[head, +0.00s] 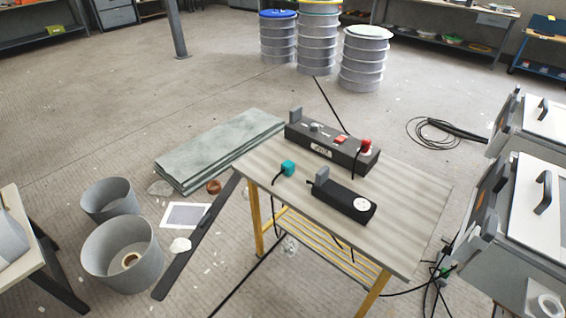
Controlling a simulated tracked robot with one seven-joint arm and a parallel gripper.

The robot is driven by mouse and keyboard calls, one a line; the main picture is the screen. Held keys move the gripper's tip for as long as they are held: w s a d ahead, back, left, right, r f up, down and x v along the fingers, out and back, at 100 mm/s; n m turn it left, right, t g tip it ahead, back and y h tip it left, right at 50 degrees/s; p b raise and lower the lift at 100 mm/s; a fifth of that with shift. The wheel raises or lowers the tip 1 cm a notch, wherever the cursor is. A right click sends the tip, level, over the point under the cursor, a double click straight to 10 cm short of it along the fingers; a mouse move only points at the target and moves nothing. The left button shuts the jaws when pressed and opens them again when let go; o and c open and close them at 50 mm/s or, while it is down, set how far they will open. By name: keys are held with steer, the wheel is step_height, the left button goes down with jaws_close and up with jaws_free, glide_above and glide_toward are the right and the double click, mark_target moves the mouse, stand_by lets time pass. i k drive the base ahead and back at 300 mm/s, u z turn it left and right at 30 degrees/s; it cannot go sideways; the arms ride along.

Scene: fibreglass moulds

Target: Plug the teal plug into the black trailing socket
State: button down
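The teal plug (288,168) lies on the table near its left edge, with a dark cable running from it over the edge. The black trailing socket (338,197) lies to the right of the plug, a short gap away. A round white outlet (361,204) at its right end looks empty. A grey block (322,175) stands at its left end; whether it is a plug, I cannot tell. The plug is apart from the socket. My gripper is not in view.
A longer dark power box (318,149) with a red switch and a red plug (365,146) lies behind on the wooden table (410,220). The table's right part is clear. White-lidded machines (530,200) stand at right, buckets (122,255) at left. Cables lie on the floor.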

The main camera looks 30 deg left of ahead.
mark_target(344, 194)
steer(key=u, duration=1.55)
steer(key=k, duration=0.9)
steer(key=i, duration=0.9)
steer(key=z, duration=0.1)
